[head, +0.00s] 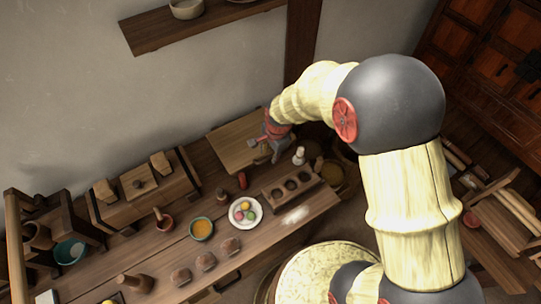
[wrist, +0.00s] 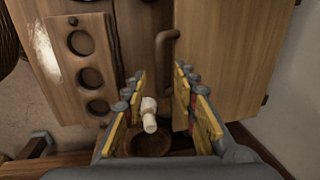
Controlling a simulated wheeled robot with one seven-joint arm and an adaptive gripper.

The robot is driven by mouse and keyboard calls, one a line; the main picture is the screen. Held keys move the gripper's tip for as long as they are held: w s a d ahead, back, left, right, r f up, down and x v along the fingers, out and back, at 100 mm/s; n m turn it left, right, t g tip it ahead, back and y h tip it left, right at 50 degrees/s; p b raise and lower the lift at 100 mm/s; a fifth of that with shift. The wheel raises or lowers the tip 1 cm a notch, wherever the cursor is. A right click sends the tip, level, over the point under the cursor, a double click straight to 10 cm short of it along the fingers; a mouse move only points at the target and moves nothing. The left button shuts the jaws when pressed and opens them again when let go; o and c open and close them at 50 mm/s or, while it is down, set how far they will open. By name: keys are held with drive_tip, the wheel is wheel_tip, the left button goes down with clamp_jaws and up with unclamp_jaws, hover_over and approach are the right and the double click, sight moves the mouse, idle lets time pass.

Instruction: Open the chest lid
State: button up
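The chest lid (head: 235,142) appears to be the flat, light-brown wooden panel at the back of the table against the wall. It lies flat and looks closed. In the wrist view this panel (wrist: 225,55) fills the upper right, with a dark curved handle (wrist: 164,48) along its left edge. My gripper (head: 268,148) is at the panel's right edge in the head view. In the wrist view my gripper (wrist: 160,80) is open, its two yellow-padded fingers apart, with the handle just beyond their tips. Nothing is clearly held. My wrist hides part of the panel's edge.
A small white-topped bottle (head: 299,156) stands close to my gripper. A wooden block with round hollows (head: 291,188), a plate of coloured balls (head: 245,212) and an orange-filled bowl (head: 201,228) are on the table. A wall shelf (head: 195,22) hangs above.

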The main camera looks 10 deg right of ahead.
drive_tip(key=shift+w+f, duration=0.15)
drive_tip(key=shift+f, duration=0.65)
clamp_jaws()
idle(0.4)
